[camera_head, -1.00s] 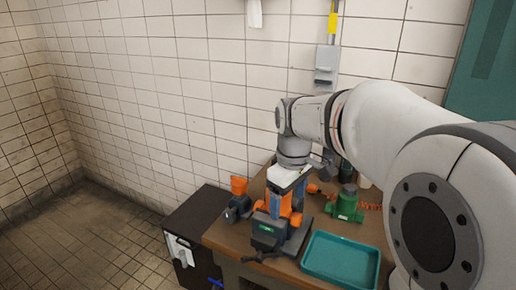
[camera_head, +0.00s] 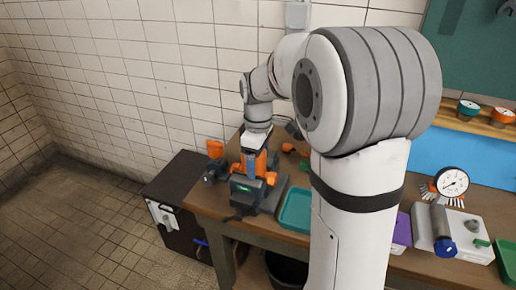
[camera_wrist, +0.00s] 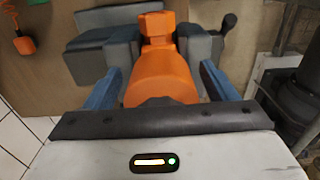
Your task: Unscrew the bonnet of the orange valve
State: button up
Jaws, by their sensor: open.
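The orange valve (camera_wrist: 163,75) sits in the jaws of a dark grey vise (camera_head: 250,190), which stands on the bench. It also shows partly in the head view (camera_head: 262,163). My gripper (camera_wrist: 160,80) is over the valve, with one blue finger on each side of its rounded orange body. The fingers are open, and slim gaps seem to separate them from the orange. A dark part (camera_wrist: 160,101) of the valve shows at the near end, partly hidden by my gripper's edge. I cannot make out the bonnet's threads.
Another orange-topped fitting (camera_head: 214,150) stands left of the vise. A teal tray (camera_head: 296,209) lies to its right. A pressure gauge (camera_head: 452,182) stands at far right. A black cabinet (camera_head: 180,190) adjoins the bench.

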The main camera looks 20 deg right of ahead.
jog(key=shift+f, duration=0.15)
jog(key=shift+c, duration=0.3)
jog(key=c, duration=0.9)
jog(key=n, duration=0.4)
jog(key=shift+w+d+n+p, duration=0.1)
jog(key=shift+w+n+p, duration=0.15)
jog(key=shift+n+p, duration=0.15)
jog(key=n, duration=0.5)
jog(key=shift+w, duration=0.25)
jog(key=n, duration=0.3)
jog(key=n+p, duration=0.1)
jog(key=n, duration=0.1)
jog(key=shift+w, duration=0.25)
jog(key=n, duration=0.6)
jog(key=shift+w+a, duration=0.15)
jog(key=shift+a, duration=0.25)
jog(key=o, duration=0.8)
